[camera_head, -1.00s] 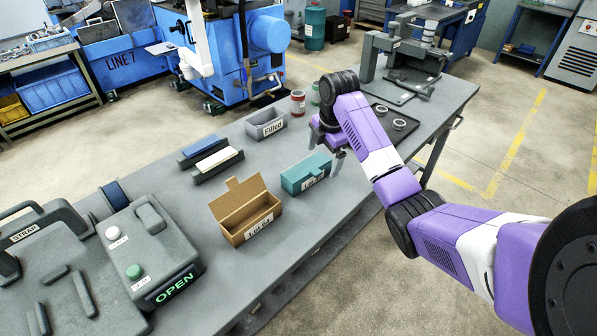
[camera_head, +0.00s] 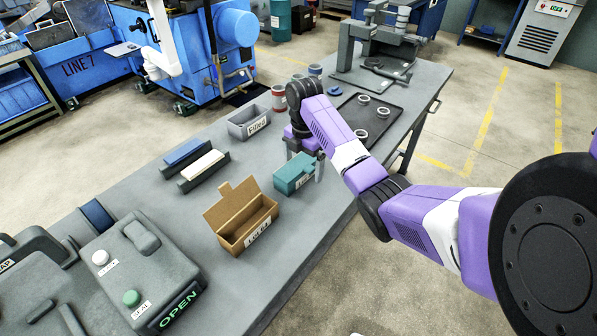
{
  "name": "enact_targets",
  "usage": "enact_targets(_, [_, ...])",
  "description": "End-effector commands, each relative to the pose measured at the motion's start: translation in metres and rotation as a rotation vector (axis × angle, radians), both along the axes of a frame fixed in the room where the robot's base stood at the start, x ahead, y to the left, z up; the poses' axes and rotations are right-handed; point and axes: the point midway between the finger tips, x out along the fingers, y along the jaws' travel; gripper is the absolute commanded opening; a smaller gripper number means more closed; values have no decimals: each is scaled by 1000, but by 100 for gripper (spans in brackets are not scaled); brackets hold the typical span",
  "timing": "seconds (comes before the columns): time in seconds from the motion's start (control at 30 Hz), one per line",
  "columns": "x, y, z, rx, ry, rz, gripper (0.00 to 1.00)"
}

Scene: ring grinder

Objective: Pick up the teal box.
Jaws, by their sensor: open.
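The teal box (camera_head: 291,174) sits on the grey workbench (camera_head: 310,221), right of the open cardboard box. It has a white label on its front, partly hidden. My gripper (camera_head: 305,168) is open and points down at the teal box. One finger shows at the box's right end and another at its far left side, so the fingers appear to be around it. I cannot tell whether they touch it.
An open cardboard box (camera_head: 246,228) stands left of the teal box. A grey bin marked "Filled" (camera_head: 248,123) and a holder with blue and white bars (camera_head: 203,168) are behind. A black tray with rings (camera_head: 386,112) lies right. A control box (camera_head: 147,274) is front left.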

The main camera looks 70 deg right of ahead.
Motion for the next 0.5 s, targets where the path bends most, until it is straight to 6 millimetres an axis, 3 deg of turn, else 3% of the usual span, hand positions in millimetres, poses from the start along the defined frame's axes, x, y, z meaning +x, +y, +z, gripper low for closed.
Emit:
enact_targets(0.17, [0,0,-15,-1,0,0,100])
enact_targets(0.4, [0,0,-17,-2,0,1,100])
enact_targets(0.5, [0,0,-17,-1,-1,0,80])
